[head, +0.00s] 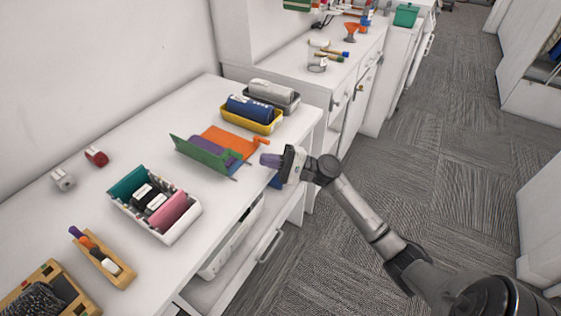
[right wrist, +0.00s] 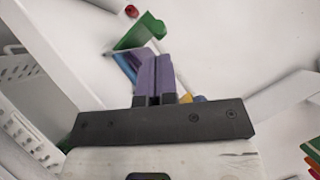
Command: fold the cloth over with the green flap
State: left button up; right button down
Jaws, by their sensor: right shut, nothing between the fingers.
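The cloth lies near the front edge of the white counter in the head view, with an orange part (head: 228,138) toward the back and a purple part in the middle. Its green flap (head: 203,155) runs along the near left side and looks partly raised. The green flap also shows beyond the fingers in the right wrist view (right wrist: 140,33). My right gripper (head: 268,160) is at the counter's front edge, just right of the cloth. Its purple fingers (right wrist: 155,78) are together and empty. They hide part of the cloth in the right wrist view. My left gripper is out of view.
A yellow tray (head: 236,117) with a blue roll stands behind the cloth. A white bin (head: 178,235) with a pink item stands left of it, and a wooden tray (head: 122,280) lies nearer. Clear counter lies between the cloth and the red item (head: 97,157).

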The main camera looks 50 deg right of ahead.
jog(key=shift+x, duration=1.95)
jog(key=shift+a, duration=0.1)
